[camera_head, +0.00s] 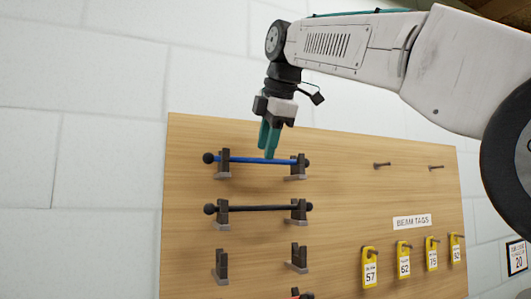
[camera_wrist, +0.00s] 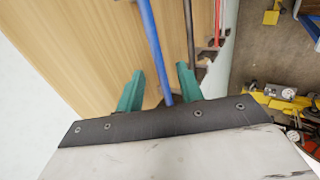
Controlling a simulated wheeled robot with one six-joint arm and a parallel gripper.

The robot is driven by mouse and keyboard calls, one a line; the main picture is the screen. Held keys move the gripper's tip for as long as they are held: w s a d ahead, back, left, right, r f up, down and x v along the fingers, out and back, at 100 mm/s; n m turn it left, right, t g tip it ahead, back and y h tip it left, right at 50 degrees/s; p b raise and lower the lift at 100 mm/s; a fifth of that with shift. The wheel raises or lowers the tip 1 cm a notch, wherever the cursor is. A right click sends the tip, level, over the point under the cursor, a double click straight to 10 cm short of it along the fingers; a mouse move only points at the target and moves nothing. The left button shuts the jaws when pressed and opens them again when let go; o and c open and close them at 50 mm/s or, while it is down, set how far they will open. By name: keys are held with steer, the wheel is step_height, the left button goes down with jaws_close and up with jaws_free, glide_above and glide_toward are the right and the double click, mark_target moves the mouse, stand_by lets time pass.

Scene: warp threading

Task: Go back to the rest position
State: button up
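My gripper (camera_head: 268,152) has teal fingers pointing down at the middle of a blue rod (camera_head: 240,160). The blue rod rests level across two dark brackets at the top left of a wooden board (camera_head: 350,210). In the wrist view my gripper (camera_wrist: 158,75) is open. The blue rod (camera_wrist: 152,40) passes between its fingers, with a gap visible on each side. Whether a finger touches the rod I cannot tell.
A black rod (camera_head: 260,208) rests on brackets just below the blue one. Empty brackets (camera_head: 221,265) sit lower. Two bare pegs (camera_head: 382,165) and several yellow tags (camera_head: 370,268) are on the right. The white wall (camera_head: 90,130) left of the board is clear.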

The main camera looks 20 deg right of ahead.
steer(key=v, duration=0.5)
steer(key=s+d+f+m+g, duration=0.1)
steer(key=s+f+m, duration=0.5)
steer(key=f, duration=1)
steer(key=s+d+f+m+g, duration=0.1)
steer(key=s+f+m+g, duration=0.1)
steer(key=s+f+m, duration=0.4)
steer(key=s+d+f+m+g, duration=0.1)
steer(key=s+f+m, duration=0.5)
steer(key=f, duration=2.1)
steer(key=s+g, duration=0.1)
steer(key=s, duration=0.5)
steer(key=shift+s+d, duration=0.15)
steer(key=shift+s, duration=0.15)
steer(key=shift+f, duration=0.1)
